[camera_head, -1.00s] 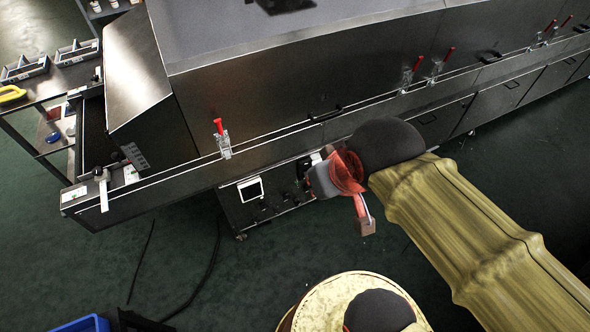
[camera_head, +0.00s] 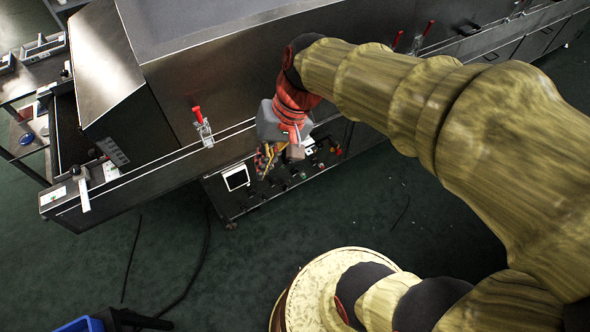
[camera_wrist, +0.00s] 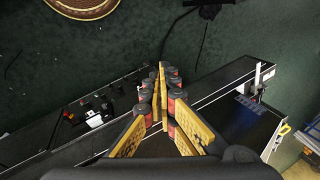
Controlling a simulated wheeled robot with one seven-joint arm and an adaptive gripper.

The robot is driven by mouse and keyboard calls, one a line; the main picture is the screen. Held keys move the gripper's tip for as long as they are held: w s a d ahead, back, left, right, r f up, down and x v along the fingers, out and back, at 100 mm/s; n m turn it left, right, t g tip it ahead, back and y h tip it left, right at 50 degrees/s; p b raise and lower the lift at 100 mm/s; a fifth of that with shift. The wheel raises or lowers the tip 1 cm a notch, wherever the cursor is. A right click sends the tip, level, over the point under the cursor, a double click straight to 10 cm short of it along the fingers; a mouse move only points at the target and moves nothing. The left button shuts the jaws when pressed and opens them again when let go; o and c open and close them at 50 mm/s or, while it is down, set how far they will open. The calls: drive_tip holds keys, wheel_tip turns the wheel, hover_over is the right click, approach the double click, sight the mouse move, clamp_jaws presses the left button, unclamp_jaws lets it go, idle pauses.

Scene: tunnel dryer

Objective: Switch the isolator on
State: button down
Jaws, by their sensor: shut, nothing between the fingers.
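The dark control panel (camera_head: 262,196) sits low on the front of the dryer, with a white screen (camera_head: 237,178) and several small dark controls. A small red part (camera_head: 337,150) shows at its right end; I cannot tell whether this is the isolator, or its switch position. My gripper (camera_head: 264,161) hangs in front of the panel, just right of the screen, and hides part of it. In the wrist view its yellow fingers (camera_wrist: 160,72) are closed together and empty. The panel shows left of them, with a small red part (camera_wrist: 68,114).
The steel dryer body (camera_head: 220,80) stands behind, with a red-handled clamp (camera_head: 200,122) above the panel. A conveyor end (camera_head: 70,150) juts out at left. A blue crate (camera_head: 82,325) stands at lower left. Dark cables (camera_head: 205,245) lie on the otherwise open green floor.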

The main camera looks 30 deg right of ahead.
drive_tip(key=w+a+f+m+g+y+b, duration=0.1)
drive_tip(key=w+a+f+m+y, duration=0.1)
drive_tip(key=w+f+m+y, duration=0.5)
drive_tip(key=w+a+f+y+b, duration=0.15)
drive_tip(key=w+f, duration=0.35)
drive_tip(key=w, duration=0.6)
drive_tip(key=w+d+f+m+t+y, duration=0.2)
drive_tip(key=w+d+f+m+t, duration=0.2)
drive_tip(key=w+f, duration=0.3)
drive_tip(key=w+d+f+m+t+y, duration=0.25)
drive_tip(key=w+d+f+m, duration=0.25)
drive_tip(key=f, duration=0.4)
drive_tip(key=d+f+m+t+h+b, duration=0.1)
drive_tip(key=d+f+m+t+h, duration=0.3)
drive_tip(key=f, duration=0.6)
drive_tip(key=d+f+m+t+h+b, duration=0.1)
drive_tip(key=d+f+m+t+h, duration=0.1)
drive_tip(key=d+f+m+t, duration=0.6)
drive_tip(key=s+d+f+m+h, duration=0.2)
drive_tip(key=s+d+f+h, duration=0.2)
drive_tip(key=f, duration=0.5)
drive_tip(key=s+d+f+m+t+h, duration=0.1)
drive_tip(key=s+d+f+h, duration=0.3)
drive_tip(key=f, duration=0.5)
drive_tip(key=shift+f+m+h, duration=0.35)
drive_tip(key=shift+m+h, duration=0.45)
drive_tip(key=shift+h, duration=0.2)
